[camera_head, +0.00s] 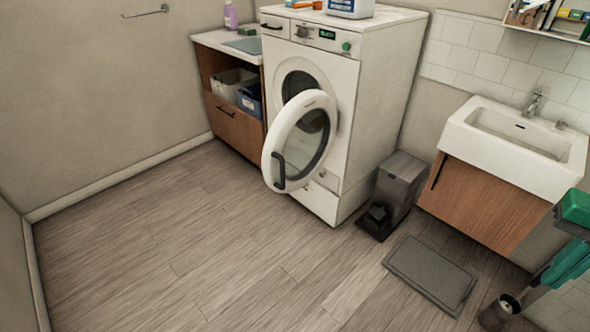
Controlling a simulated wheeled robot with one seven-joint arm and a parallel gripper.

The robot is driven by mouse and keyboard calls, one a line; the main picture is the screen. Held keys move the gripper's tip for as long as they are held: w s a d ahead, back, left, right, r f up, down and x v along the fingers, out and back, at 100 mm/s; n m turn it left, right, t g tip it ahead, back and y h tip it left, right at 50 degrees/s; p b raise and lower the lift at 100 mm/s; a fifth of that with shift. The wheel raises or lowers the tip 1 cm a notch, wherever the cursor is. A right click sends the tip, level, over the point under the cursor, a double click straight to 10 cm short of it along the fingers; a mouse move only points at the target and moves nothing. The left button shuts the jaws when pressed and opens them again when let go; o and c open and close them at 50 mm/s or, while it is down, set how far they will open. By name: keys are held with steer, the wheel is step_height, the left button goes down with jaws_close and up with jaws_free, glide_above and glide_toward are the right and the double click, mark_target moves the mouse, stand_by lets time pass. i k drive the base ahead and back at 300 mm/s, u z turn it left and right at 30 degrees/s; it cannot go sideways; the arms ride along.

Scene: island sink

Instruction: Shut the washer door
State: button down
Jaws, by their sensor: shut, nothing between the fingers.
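The washer (345,75) is a white front-loading machine standing against the back wall, with its front facing left and toward me. Its round door (272,160) stands open, swung out from the drum opening (290,80). The door has a white ring, dark glass and a dark handle (280,172) at its lower left. It seems to be hinged on the right side of the opening. The door partly covers the opening. My gripper is not in this view.
A wooden cabinet (237,124) adjoins the washer on the left. A grey pedal bin (395,190) stands right of it, near a grey mat (430,275) and a sink (515,140). Green cleaning items (572,262) are at the right edge. The floor (180,240) before the door is clear.

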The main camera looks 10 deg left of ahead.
mark_target(274, 163)
steer(key=z, duration=0.05)
steer(key=i, duration=1)
steer(key=u, duration=0.05)
